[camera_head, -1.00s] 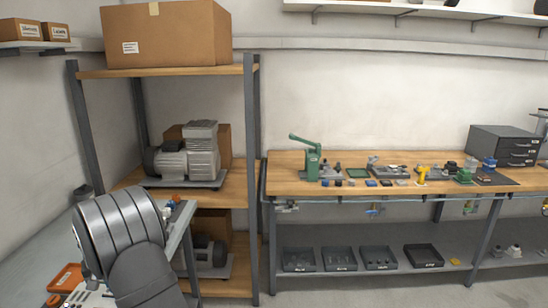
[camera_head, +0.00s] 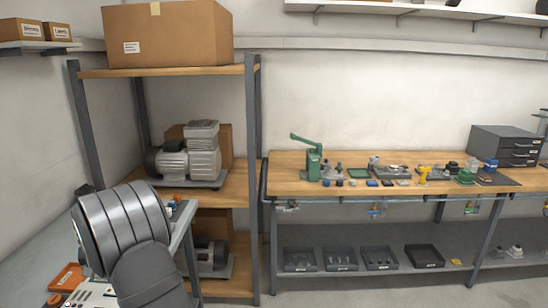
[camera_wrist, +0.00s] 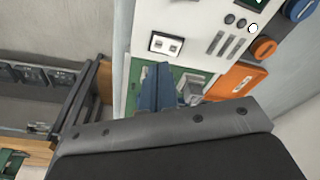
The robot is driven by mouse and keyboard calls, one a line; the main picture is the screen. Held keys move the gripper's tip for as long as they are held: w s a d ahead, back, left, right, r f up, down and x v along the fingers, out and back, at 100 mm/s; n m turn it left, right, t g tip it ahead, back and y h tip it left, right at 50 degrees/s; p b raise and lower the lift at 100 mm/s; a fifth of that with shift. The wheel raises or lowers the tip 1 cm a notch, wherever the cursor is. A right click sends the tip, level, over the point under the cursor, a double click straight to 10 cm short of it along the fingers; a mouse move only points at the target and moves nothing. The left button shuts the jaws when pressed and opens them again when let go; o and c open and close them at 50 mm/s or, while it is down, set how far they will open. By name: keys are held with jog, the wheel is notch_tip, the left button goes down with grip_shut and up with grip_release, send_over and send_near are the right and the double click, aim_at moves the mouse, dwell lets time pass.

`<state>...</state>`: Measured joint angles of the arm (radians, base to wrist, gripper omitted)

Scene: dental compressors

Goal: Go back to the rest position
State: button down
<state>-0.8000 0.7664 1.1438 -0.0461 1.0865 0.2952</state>
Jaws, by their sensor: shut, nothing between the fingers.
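My gripper (camera_wrist: 157,75) shows in the wrist view as a pair of blue-grey fingers lying close together with nothing between them. They extend over a green surface (camera_wrist: 133,85) beside a white panel (camera_wrist: 190,40). A small grey part (camera_wrist: 190,88) is just right of the fingers; whether they touch cannot be told. In the head view my arm fills the lower left over the side bench (camera_head: 40,262), and the gripper itself is hidden.
Orange items (camera_head: 68,277) lie on the side bench near my arm. A shelf rack (camera_head: 252,180) with a compressor (camera_head: 188,158) stands behind it. A workbench (camera_head: 290,188) with a green press (camera_head: 314,160) and small parts is at right.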

jog(key=s+d+r+m+y, duration=0.1)
jog(key=s+d+r+m, duration=0.1)
jog(key=r+m, duration=0.4)
jog(key=shift+s+d+r+t+y, duration=0.2)
jog(key=shift+s+r+t+y, duration=0.25)
jog(key=shift+r, duration=0.9)
jog(key=shift+s, duration=0.1)
